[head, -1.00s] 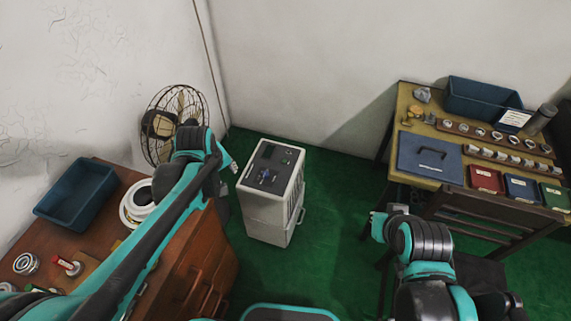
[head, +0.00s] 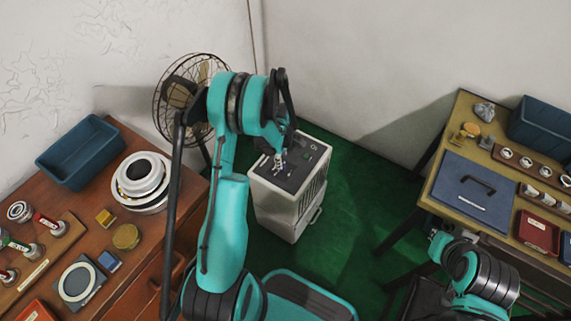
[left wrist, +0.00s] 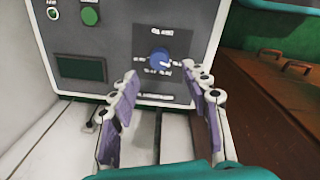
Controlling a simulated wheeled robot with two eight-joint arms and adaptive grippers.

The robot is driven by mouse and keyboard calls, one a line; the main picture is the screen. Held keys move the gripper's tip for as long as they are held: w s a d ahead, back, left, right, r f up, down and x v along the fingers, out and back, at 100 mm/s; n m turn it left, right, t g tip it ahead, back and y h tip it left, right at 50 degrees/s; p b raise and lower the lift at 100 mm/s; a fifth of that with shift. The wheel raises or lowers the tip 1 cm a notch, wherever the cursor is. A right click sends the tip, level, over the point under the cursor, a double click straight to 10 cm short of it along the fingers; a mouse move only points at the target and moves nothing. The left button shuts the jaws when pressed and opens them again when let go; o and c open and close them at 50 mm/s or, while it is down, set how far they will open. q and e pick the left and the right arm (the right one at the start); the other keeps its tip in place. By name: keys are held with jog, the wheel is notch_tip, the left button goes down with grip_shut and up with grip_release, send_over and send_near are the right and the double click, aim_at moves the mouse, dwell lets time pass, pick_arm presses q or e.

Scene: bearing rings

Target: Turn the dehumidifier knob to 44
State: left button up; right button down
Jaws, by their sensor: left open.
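The dehumidifier (head: 289,211) is a white upright box with a dark top panel, standing on the green floor. In the left wrist view its blue knob (left wrist: 160,57) with a pale pointer sits on the grey panel, ringed by small white markings too blurred to read. My left gripper (head: 279,163) is above the panel in the head view and hides part of it. In the left wrist view the left gripper (left wrist: 166,78) is open and empty, its purple-padded fingers on either side below the knob, apart from it. My right arm shows at lower right; its fingers are not visible.
On the panel are a green button (left wrist: 90,17) and a dark display (left wrist: 80,69). A fan (head: 185,90) stands behind my left arm. A brown desk holds a blue bin (head: 80,152) and white rings (head: 141,178).

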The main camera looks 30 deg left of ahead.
pick_arm(q)
notch_tip(320, 180, down, 6)
jog(key=shift+w+r+b, duration=0.15)
jog(key=shift+r+b, duration=0.1)
jog(key=shift+b, duration=0.7)
grip_shut()
